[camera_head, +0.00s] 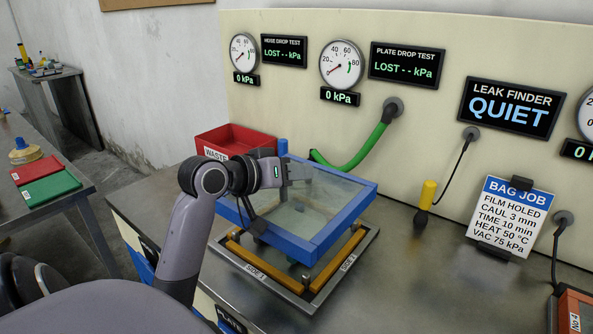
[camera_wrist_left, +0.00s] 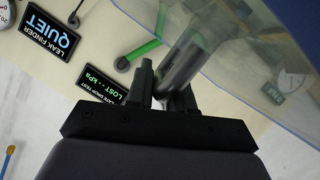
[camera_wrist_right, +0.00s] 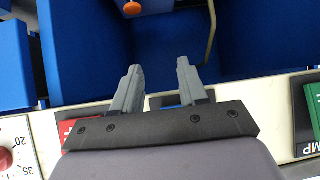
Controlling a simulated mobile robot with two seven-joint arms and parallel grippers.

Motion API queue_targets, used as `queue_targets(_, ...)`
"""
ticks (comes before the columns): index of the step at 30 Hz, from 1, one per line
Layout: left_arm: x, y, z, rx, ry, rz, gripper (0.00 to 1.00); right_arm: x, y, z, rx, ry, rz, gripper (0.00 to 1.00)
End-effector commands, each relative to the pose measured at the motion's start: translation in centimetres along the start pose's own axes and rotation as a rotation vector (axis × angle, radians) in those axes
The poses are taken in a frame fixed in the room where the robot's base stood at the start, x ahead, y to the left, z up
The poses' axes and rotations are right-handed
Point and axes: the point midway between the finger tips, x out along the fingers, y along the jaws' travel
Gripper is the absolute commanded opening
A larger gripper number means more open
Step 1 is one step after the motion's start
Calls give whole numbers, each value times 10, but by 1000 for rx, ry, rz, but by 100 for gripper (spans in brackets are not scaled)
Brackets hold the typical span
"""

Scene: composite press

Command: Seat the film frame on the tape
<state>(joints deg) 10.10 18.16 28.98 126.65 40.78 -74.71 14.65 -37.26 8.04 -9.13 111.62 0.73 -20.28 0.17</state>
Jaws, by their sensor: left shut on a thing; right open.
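The film frame (camera_head: 343,225) is a blue square frame with clear film, in the middle of the head view. My left gripper (camera_head: 290,173) is shut on its far-left part, by a blue upright. The left wrist view shows the left fingers (camera_wrist_left: 163,85) close up, with film (camera_wrist_left: 225,45) beyond them. The yellow-orange tape (camera_head: 262,272) runs along the edges of a plate below the frame. The frame appears raised above the tape, with a gap at the front corner; its far sides hide the tape there. My right gripper (camera_wrist_right: 158,88) is open and empty in the right wrist view.
The metal plate (camera_head: 365,250) marked SIDE 1 lies on the bench. A red waste bin (camera_head: 225,138) stands behind to the left. A green hose (camera_head: 365,155) hangs from the panel. A job card (camera_head: 510,215) stands right. Blue bins (camera_wrist_right: 85,50) lie beyond the right gripper.

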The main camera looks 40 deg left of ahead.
Motion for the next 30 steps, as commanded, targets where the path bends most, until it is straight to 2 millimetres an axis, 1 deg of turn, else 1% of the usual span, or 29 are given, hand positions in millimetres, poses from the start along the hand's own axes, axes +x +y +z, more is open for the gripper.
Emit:
queue_targets(1, -1, 0, -1, 10, 3, -3, 0, -2, 0, -2, 0, 0, 0, 43)
queue_targets(12, 12, -17, 31, 7, 2, -2, 0, 10, 0, 14, 1, 0, 0, 43)
queue_targets(18, 17, -24, 44, 7, 3, -2, 0, 15, -1, 21, 4, -4, -2, 43)
queue_targets(24, 19, -27, 48, 7, 5, -1, 0, 16, -1, 19, 7, 1, -3, 43)
queue_targets(30, 19, -27, 49, 7, 5, -1, 0, 16, -2, 15, 7, 9, -5, 43)
